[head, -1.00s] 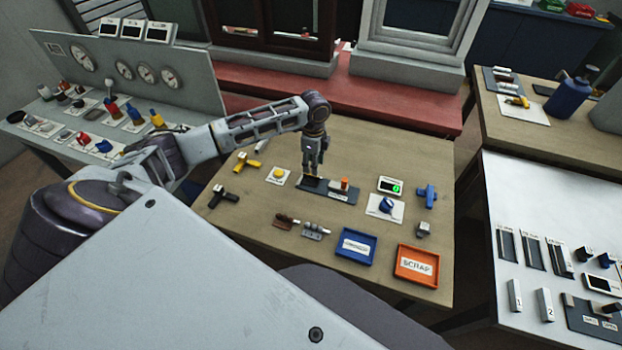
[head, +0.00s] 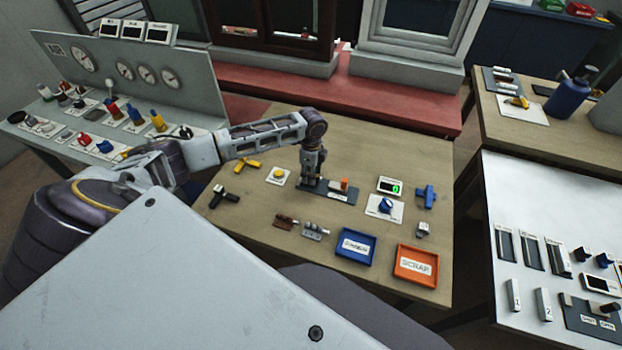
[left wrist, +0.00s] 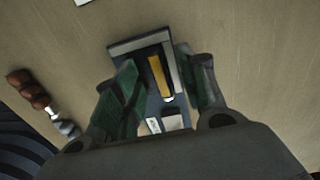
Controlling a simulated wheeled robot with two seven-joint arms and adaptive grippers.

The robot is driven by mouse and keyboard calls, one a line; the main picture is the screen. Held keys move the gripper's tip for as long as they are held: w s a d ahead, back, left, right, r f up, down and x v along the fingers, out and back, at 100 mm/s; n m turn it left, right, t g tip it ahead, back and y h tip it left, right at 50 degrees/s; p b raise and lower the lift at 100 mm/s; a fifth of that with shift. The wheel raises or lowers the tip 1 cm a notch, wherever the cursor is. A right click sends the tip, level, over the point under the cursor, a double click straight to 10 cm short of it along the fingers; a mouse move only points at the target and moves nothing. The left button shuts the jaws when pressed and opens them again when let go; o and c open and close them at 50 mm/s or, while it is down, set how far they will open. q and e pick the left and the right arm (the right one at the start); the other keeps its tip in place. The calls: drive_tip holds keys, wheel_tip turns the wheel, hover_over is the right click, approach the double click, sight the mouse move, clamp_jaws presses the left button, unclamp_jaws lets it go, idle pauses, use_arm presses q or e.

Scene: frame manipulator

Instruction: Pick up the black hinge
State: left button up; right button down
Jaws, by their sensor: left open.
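My left gripper (head: 313,184) points down over a dark fixture plate (head: 342,196) on the wooden table. In the left wrist view, its open fingers (left wrist: 155,95) straddle the dark plate (left wrist: 122,48), with a yellow strip (left wrist: 159,75) between them. I cannot tell whether they touch anything. A black T-shaped piece with a pale end (head: 224,196) lies apart, left of the gripper. It may be the black hinge, but I cannot tell for sure. My right gripper is not in view.
A yellow T-shaped piece (head: 247,164) and a yellow button (head: 278,174) are to the left. Brown (head: 285,221) and grey (head: 316,231) pieces lie in front. A blue tray (head: 356,246), an orange scrap tray (head: 416,265) and a blue knob (head: 386,205) are to the right.

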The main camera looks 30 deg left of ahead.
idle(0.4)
use_arm(q)
clamp_jaws()
drive_tip(key=shift+r, duration=0.1)
wheel_tip(320, 180, up, 10)
idle(0.9)
idle(0.3)
